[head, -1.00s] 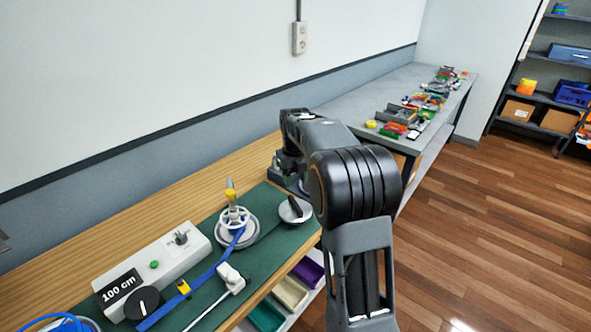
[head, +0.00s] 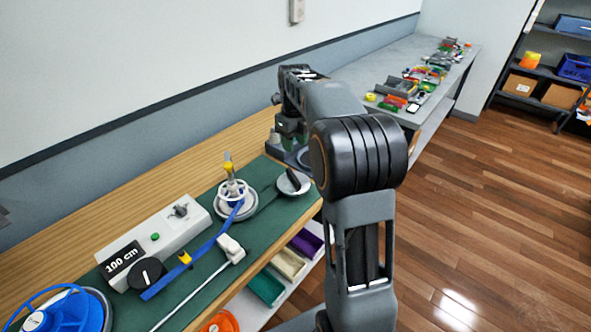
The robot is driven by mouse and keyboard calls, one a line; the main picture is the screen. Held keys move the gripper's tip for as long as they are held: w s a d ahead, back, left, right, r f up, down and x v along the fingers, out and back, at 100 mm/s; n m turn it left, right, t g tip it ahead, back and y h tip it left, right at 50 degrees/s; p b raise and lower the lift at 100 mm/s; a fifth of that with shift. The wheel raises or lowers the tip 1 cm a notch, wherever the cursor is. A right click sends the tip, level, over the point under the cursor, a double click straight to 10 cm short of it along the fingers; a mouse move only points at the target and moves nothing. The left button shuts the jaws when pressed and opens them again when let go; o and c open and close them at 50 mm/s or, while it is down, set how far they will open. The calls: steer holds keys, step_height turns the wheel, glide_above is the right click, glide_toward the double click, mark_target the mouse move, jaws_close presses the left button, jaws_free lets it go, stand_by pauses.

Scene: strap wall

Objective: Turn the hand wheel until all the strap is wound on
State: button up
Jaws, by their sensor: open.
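A grey disc with a black handle (head: 293,181), which looks like the hand wheel, sits at the right end of the green mat. A white spoked spool (head: 232,189) with a yellow-topped post stands left of it. The blue strap (head: 205,247) runs from this spool down-left past a yellow clip, and its visible end lies near the black knob. A blue reel (head: 88,311) is cut off at the lower left. My gripper (head: 289,142) is above and behind the disc, apart from the handle. It is open and empty, its fingers partly hidden and small.
A white box (head: 165,236) with a "100 cm" label, a green button and a black knob stands left of the strap. A white slider on a rod (head: 231,248) lies in front. Coloured bins (head: 290,262) are below the bench. A grey bench with small parts continues at the back right.

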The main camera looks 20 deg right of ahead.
mark_target(296, 179)
steer(key=f+n, duration=0.4)
steer(key=n, duration=0.6)
steer(key=f+n, duration=0.5)
steer(key=n, duration=0.6)
steer(key=s+f+n, duration=0.1)
steer(key=f+n, duration=0.4)
steer(key=n, duration=0.6)
steer(key=shift+c, duration=0.2)
